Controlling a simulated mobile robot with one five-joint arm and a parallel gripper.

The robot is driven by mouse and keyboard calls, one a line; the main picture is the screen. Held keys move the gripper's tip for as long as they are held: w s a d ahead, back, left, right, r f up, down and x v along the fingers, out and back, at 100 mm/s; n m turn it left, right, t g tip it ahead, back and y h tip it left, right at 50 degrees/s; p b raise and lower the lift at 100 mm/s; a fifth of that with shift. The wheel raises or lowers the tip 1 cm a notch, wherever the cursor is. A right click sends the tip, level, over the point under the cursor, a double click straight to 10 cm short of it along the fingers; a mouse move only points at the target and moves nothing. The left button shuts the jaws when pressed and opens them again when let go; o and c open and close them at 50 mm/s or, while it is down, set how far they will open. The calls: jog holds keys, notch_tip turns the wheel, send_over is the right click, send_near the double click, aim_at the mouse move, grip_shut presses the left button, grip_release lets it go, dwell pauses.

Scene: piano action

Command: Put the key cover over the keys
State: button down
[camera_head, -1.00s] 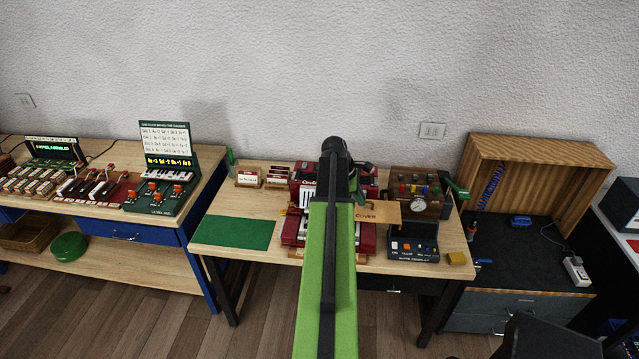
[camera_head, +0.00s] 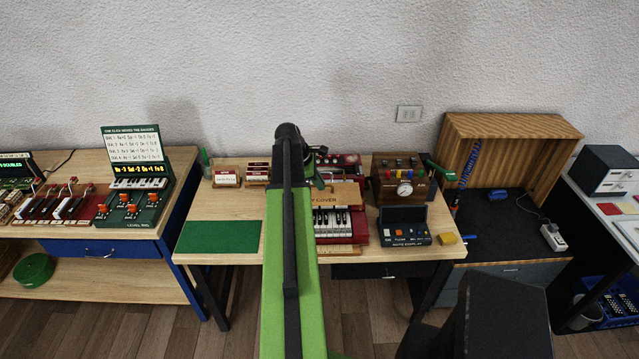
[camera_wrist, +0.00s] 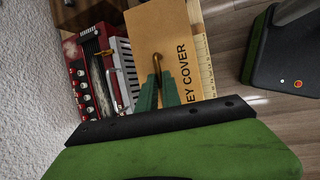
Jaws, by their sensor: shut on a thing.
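The key cover (camera_head: 331,196) is a flat tan board with dark lettering. In the head view it sits over the rear part of the red keyboard (camera_head: 362,225), with white and black keys showing in front of it. My green arm hides its left part. In the wrist view the board (camera_wrist: 160,32) reads "EY COVER". My gripper (camera_wrist: 158,80) has its green fingers closed at a brass handle on the board. Whether the board rests on the keyboard or hangs above it, I cannot tell.
A red accordion (camera_head: 345,160) lies behind the cover. A wooden gauge box (camera_head: 401,183) and a dark display unit (camera_head: 404,236) stand to the right, with a yellow block (camera_head: 447,239) beside them. A green mat (camera_head: 218,238) lies on the left, free of objects.

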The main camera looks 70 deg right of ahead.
aim_at(321, 193)
jog(key=shift+s+d+f+b, duration=0.1)
jog(key=shift+f+b, duration=0.95)
jog(key=shift+f, duration=0.05)
jog(key=shift+s+f+b, duration=0.1)
jog(key=shift+f+b, duration=0.9)
jog(key=shift+f, duration=0.05)
notch_tip(321, 193, down, 8)
jog(key=b, duration=0.7)
jog(key=shift+r, duration=0.25)
jog(key=shift+f+b, duration=0.5)
jog(key=shift+b, duration=0.25)
jog(key=c, duration=1.5)
grip_release()
jog(key=shift+o, duration=0.2)
jog(key=shift+w, duration=0.1)
jog(key=p+v, duration=1.5)
jog(key=v, duration=0.1)
jog(key=shift+r, duration=0.4)
jog(key=shift+w+a+r+p, duration=0.2)
jog(key=shift+a+r+p, duration=0.15)
jog(key=shift+p, duration=0.15)
jog(key=shift+f, duration=0.1)
